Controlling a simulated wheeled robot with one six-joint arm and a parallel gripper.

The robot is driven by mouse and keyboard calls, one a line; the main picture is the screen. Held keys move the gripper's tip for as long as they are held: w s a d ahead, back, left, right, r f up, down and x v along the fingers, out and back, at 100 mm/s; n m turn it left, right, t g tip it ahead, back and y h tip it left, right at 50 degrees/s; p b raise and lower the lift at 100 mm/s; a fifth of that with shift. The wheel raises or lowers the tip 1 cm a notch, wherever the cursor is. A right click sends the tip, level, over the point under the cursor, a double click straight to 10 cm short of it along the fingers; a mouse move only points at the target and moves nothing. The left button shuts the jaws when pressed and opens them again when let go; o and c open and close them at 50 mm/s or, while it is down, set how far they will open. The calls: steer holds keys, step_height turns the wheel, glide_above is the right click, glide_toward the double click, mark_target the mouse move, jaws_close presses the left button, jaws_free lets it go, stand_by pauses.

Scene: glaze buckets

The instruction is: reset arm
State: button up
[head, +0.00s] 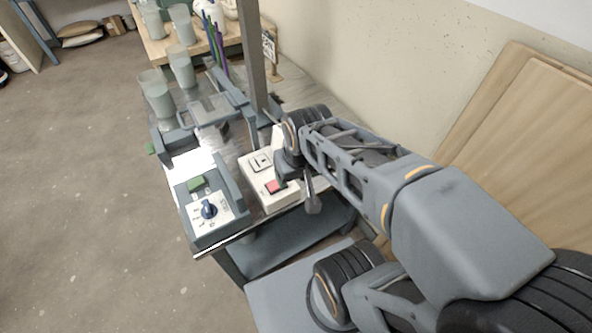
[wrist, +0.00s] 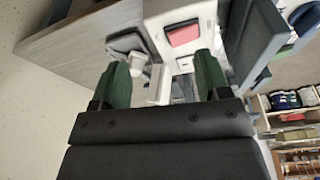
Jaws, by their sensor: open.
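My arm reaches in from the right in the head view and bends down at the near end of the workbench. My gripper (wrist: 160,85) shows in the wrist view with its two green-padded fingers apart and nothing clearly held between them. In the head view my wrist is beside a white switch box (head: 254,192) with a red button (head: 275,187); the fingers are mostly hidden there. In the wrist view the red button (wrist: 184,35) lies beyond the fingertips. I cannot tell whether the fingers touch the box.
A grey post (head: 252,55) rises behind. Translucent cups (head: 160,102) stand farther back. Wooden boards (head: 522,150) lean at the right wall. The floor (head: 80,200) at left is clear.

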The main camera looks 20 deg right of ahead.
step_height(320, 180, up, 15)
steer(key=p, duration=1.4)
steer(key=shift+s+a+r+t, duration=0.2)
steer(key=shift+a+t, duration=0.05)
steer(key=shift+t, duration=0.05)
